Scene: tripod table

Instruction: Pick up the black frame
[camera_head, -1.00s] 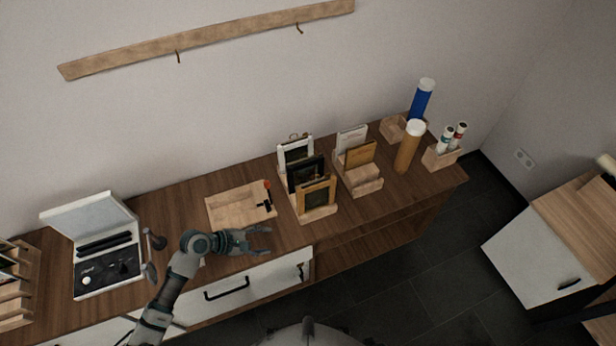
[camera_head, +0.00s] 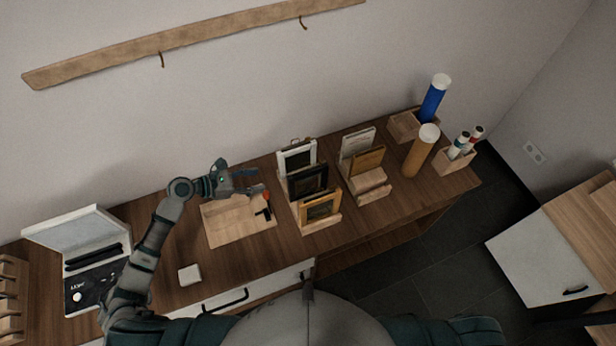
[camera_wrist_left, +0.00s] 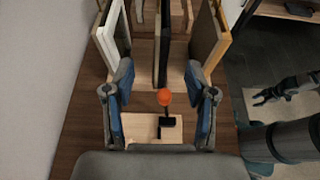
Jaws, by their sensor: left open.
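The black frame (camera_head: 307,181) stands upright in a wooden rack, between a white frame behind it and a light wood frame in front. In the left wrist view, the black frame (camera_wrist_left: 163,45) shows edge-on, straight ahead of the jaws. My left gripper (camera_head: 256,180) is open and empty, left of the rack, above the back of a wooden board. Its two fingers (camera_wrist_left: 160,80) are spread on either side of the black frame's line, apart from it. A dark gripper-like shape at the right of the wrist view seems to be my right gripper (camera_wrist_left: 285,90); its jaws are unclear.
The white frame (camera_head: 297,158) and wood frame (camera_head: 320,207) stand close to the black one. The wooden board (camera_head: 232,232) carries an orange-and-black tool (camera_head: 265,204). A second rack (camera_head: 372,187) stands to the right. A white block (camera_head: 190,275) lies near the front edge.

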